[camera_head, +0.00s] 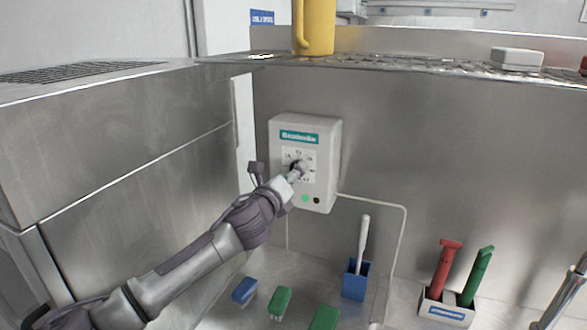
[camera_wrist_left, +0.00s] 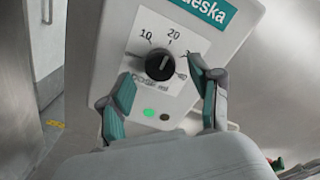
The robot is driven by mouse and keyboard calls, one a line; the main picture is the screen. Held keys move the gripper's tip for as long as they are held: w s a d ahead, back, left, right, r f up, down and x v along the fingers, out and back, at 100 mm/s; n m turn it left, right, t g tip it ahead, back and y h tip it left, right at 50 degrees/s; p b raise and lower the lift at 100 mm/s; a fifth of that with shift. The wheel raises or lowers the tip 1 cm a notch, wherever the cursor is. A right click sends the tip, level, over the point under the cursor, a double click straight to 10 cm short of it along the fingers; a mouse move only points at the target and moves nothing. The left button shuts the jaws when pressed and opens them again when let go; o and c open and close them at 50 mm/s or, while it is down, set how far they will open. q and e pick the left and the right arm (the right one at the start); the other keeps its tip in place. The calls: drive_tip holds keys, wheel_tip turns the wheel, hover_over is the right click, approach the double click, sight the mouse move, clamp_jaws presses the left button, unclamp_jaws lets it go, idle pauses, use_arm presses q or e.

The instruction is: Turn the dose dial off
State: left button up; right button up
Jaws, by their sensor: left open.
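The dose dial (camera_wrist_left: 159,65) is a round black knob on a white scale plate, on the front of a pale wall-mounted box (camera_head: 325,140) with a teal label. In the wrist view "10" is at its upper left and "20" above it. A light mark on the knob appears to point up and right, but its exact setting is unclear. My left gripper (camera_head: 296,171) is at the dial, with its open fingers (camera_wrist_left: 160,78) on either side of the knob. I cannot tell whether they touch it. In the head view the gripper partly hides the dial.
A green light (camera_wrist_left: 149,112) and a dark button (camera_wrist_left: 164,117) sit below the dial. A metal cabinet (camera_head: 120,150) stands left. Below are a blue holder (camera_head: 355,282), brushes (camera_head: 281,302) and a white caddy (camera_head: 446,309). A yellow jug (camera_head: 316,28) stands on the shelf above.

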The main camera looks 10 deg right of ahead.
use_arm(q)
drive_tip(key=shift+x, duration=1.05)
drive_tip(key=c, duration=1.1)
drive_tip(key=shift+c, duration=0.2)
drive_tip(key=shift+n, duration=0.3)
drive_tip(key=shift+f+n+p, duration=0.15)
drive_tip(key=shift+n+p, duration=0.95)
drive_tip(key=shift+n, duration=8.6)
